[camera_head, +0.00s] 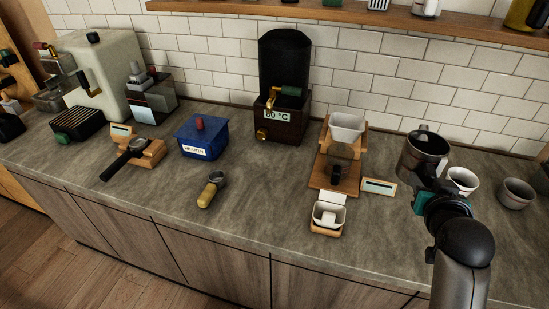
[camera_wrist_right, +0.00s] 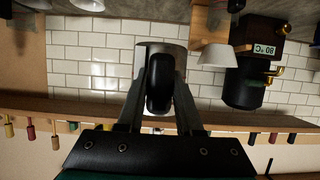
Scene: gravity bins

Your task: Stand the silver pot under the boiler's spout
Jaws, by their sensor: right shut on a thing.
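The silver pot (camera_head: 423,153) is at the right of the head view, upright or nearly so. My right gripper (camera_head: 430,185) is shut on its black handle, which fills the middle of the wrist view (camera_wrist_right: 160,82), with the pot's body partly hidden behind it. The pot appears to be held above the counter. The boiler (camera_head: 285,60), a black cylinder on a dark brown base with an "80 °C" label, stands against the tiled wall, left of the pot. Its brass spout with a green handle (camera_head: 288,91) faces forward. My left gripper is not in view.
A wooden dripper stand (camera_head: 345,150) with a white dripper is between boiler and pot. A small white dish (camera_head: 328,214) and a label block (camera_head: 379,186) are nearby. Cups (camera_head: 515,193) stand at right. The counter before the boiler is clear, with a yellow-handled scoop (camera_head: 209,192) left.

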